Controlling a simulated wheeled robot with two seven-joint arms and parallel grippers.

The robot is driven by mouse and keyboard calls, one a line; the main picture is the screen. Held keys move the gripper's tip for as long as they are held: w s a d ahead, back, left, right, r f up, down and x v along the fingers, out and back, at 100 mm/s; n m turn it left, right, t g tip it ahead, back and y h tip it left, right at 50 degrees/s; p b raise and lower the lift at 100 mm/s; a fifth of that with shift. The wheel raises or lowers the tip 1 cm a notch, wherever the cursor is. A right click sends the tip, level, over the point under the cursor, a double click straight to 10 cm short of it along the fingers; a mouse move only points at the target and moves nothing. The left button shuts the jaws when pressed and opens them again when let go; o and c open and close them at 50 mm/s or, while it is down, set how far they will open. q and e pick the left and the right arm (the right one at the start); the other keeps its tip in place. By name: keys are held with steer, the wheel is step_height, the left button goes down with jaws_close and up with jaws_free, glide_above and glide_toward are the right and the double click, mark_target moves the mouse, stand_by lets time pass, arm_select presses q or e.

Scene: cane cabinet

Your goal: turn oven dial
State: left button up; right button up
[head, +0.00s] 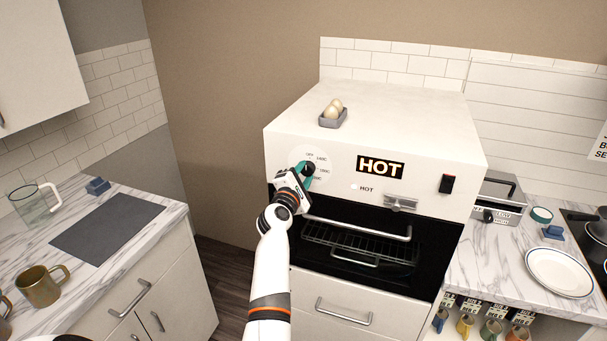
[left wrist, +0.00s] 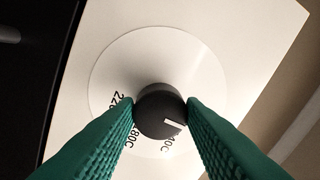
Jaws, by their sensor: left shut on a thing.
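The oven dial (left wrist: 160,112) is a dark round knob with a white pointer mark, on a white disc (left wrist: 112,62) printed with temperature labels. In the left wrist view the mark points down and right, towards a partly hidden label ending in "0C". My left gripper (head: 307,170) has its green fingers on both sides of the knob and is shut on it. In the head view the fingers and wrist cover most of the knob. The oven (head: 340,140) is white, with a "HOT" display on its front. My right gripper is not in view.
An oven door handle (head: 358,228) juts out below the dial, and a dark window shows a rack. A grey tray of eggs (head: 333,118) sits on top of the oven. A counter with mugs and a dark mat (head: 107,228) is at left. A plate (head: 560,272) lies at right.

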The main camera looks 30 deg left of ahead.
arm_select(q)
steer(key=o, duration=1)
steer(key=shift+s, duration=0.1)
steer(key=shift+s+d+p, duration=0.1)
steer(key=shift+s+p, duration=0.2)
steer(key=p+v, duration=0.3)
steer(key=v, duration=0.8)
steer(key=shift+f, duration=0.1)
